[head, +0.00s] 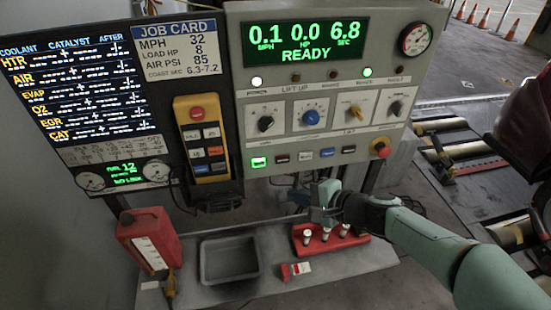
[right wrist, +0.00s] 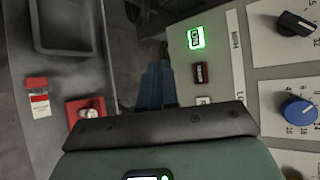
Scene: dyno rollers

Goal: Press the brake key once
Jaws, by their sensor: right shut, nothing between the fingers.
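The grey control panel (head: 225,60) has a row of small keys along its lower edge. They are a green-lit key (head: 259,162), a dark red key (head: 282,158), a white key (head: 305,155), a blue key (head: 327,153) and a dark key (head: 349,149). Their labels are too small for me to tell which is the brake key. In the right wrist view the green-lit key (right wrist: 195,38) and dark red key (right wrist: 201,74) show clearly. My right gripper (head: 322,192) is shut and empty, below the key row and apart from it; its fingers (right wrist: 155,85) point past the keys. My left gripper is out of view.
The display (head: 304,44) reads READY. A yellow pendant (head: 203,135) hangs left of the panel. Below are a red jug (head: 150,235), a grey tray (head: 205,262) and a red holder (head: 308,245) under my right gripper. A red stop knob (head: 380,148) sits at the panel's right corner.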

